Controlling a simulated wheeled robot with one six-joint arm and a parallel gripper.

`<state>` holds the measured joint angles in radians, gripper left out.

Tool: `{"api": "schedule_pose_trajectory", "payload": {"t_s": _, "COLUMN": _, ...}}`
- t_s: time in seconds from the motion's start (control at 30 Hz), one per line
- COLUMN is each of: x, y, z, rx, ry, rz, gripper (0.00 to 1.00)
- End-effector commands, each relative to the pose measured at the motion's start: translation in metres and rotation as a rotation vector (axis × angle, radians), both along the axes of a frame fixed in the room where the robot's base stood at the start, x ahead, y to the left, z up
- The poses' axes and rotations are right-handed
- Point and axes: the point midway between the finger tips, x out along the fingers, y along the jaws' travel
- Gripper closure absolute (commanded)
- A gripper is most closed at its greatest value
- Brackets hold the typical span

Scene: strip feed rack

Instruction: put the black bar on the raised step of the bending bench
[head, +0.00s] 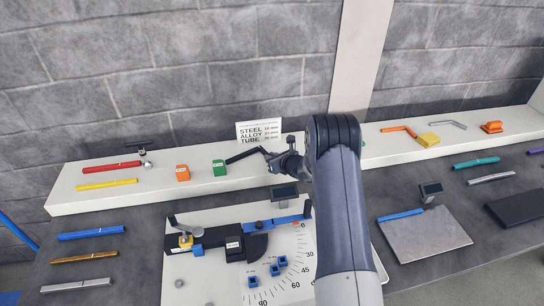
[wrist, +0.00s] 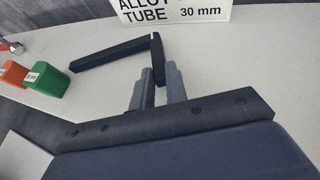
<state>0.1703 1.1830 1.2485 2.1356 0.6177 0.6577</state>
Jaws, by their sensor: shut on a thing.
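The black bar (head: 243,156) is bent into an L. In the wrist view the bar (wrist: 110,54) has its long leg reaching left and its short leg coming down between my fingers. My gripper (wrist: 160,72) is shut on the short leg; in the head view the gripper (head: 270,158) is partly hidden by my arm. The raised step (head: 120,199) is the long white ledge along the wall behind the bench. The bar is over the step, close to the green block; I cannot tell whether it touches the surface.
On the step are a green block (head: 219,168), an orange block (head: 182,173), red (head: 112,167) and yellow (head: 107,184) bars, and a sign (head: 259,131) behind. A bending tool (head: 235,240) stands in front. Orange (head: 398,130) and grey (head: 447,124) bent pieces lie right.

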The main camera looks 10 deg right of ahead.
Motion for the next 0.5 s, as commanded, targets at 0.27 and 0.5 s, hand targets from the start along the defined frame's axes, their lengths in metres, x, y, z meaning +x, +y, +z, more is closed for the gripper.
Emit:
{"api": "schedule_pose_trajectory", "payload": {"t_s": 0.27, "x": 0.0009, "y": 0.0, "z": -0.001, "rx": 0.001, "ry": -0.005, "rz": 0.0, "gripper": 1.0}}
{"api": "schedule_pose_trajectory", "payload": {"t_s": 0.5, "x": 0.0001, "y": 0.0, "z": -0.0041, "rx": 0.0, "ry": -0.001, "rz": 0.0, "gripper": 0.79}}
